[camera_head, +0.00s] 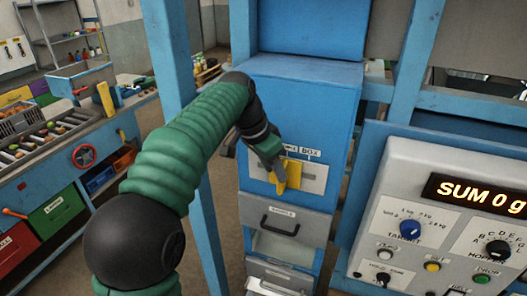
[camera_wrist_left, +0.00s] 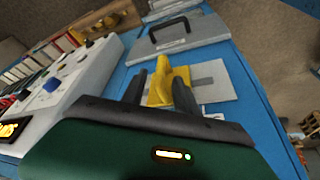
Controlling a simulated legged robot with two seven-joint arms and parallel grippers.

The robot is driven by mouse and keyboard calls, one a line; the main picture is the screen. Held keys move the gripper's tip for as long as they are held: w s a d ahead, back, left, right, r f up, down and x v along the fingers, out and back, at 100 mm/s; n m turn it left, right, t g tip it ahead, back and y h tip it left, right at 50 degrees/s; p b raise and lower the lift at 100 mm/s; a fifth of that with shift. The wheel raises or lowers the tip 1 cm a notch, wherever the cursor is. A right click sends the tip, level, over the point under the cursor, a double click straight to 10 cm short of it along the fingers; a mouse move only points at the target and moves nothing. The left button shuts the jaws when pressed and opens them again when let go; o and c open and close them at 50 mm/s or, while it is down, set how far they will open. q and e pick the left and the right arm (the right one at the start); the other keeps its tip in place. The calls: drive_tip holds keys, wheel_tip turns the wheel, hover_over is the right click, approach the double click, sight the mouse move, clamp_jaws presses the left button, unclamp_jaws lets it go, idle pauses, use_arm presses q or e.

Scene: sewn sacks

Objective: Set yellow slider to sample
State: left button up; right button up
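The yellow slider (camera_head: 292,174) sits near the middle of a pale plate (camera_head: 315,178) on the front of a blue cabinet. A label reading BOX is above the plate's right part; another label to its left is partly hidden by my gripper. My left gripper (camera_head: 275,168) is right at the slider, coming from the upper left. In the left wrist view, its two dark fingers are apart, with the yellow slider (camera_wrist_left: 165,72) in and just beyond the gap. I cannot tell whether a finger touches it. My right gripper is not in view.
Below the plate is a grey drawer (camera_head: 283,222) with a dark handle. A control panel (camera_head: 440,215) with knobs, buttons and a display reading SUM 0 g stands at the right. A blue post (camera_head: 205,225) rises beside my left arm. A workbench with bins (camera_head: 55,215) is at the left.

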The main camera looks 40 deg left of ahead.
use_arm(q)
drive_tip(key=a+v, duration=0.1)
drive_tip(key=v, duration=0.9)
drive_tip(key=shift+r, duration=0.25)
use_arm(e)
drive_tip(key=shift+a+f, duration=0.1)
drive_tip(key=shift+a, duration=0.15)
use_arm(q)
drive_tip(key=shift+s, duration=0.15)
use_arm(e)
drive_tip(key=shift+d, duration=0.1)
